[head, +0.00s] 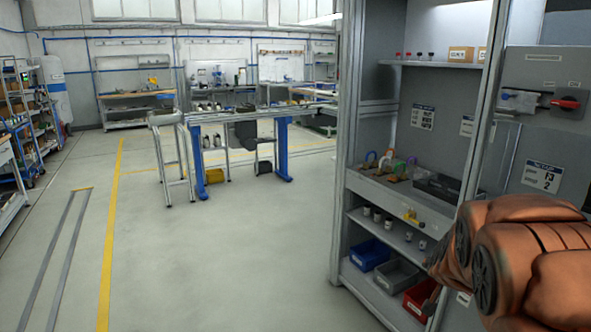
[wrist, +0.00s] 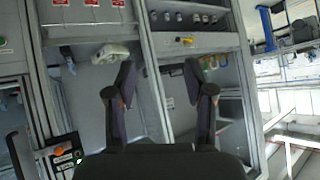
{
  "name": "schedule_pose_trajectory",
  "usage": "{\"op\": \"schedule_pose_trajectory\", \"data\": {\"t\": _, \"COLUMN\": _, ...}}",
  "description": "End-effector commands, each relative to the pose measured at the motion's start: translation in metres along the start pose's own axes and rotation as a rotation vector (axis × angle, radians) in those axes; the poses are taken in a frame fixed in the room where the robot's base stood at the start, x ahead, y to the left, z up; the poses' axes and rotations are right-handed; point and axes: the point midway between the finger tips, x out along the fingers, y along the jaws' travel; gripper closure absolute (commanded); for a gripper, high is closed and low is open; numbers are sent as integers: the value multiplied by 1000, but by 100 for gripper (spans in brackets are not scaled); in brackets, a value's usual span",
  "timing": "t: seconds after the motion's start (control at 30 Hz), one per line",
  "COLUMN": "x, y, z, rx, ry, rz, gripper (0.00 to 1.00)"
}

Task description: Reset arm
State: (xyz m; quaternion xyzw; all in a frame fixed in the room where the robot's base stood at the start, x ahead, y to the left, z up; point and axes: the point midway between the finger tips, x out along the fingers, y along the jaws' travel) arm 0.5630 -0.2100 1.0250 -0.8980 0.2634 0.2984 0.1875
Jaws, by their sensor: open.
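My gripper (wrist: 160,88) shows in the wrist view with its two dark fingers spread wide apart. Nothing is between the fingers; behind them are the grey panels and frame posts of a cabinet. In the head view my orange arm fills the lower right corner, in front of the cabinet (head: 345,150). The gripper itself is out of the head view.
The cabinet holds a shelf with colored padlocks (head: 388,163), a blue bin (head: 370,254), a grey bin (head: 397,275) and a red bin (head: 421,298). A red switch handle (head: 566,103) is at right. A workbench (head: 240,115) stands farther back. The floor (head: 220,260) left of the cabinet is clear.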

Motion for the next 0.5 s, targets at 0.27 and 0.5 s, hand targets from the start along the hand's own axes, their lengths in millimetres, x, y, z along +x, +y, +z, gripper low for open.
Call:
{"op": "schedule_pose_trajectory", "data": {"t": 0.27, "x": -92, "y": -36, "z": 116, "rx": -198, "ry": -372, "rz": -93, "gripper": 47}}
{"op": "schedule_pose_trajectory", "data": {"t": 0.5, "x": -188, "y": -20, "z": 208, "rx": -403, "ry": -683, "rz": -119, "gripper": 47}}
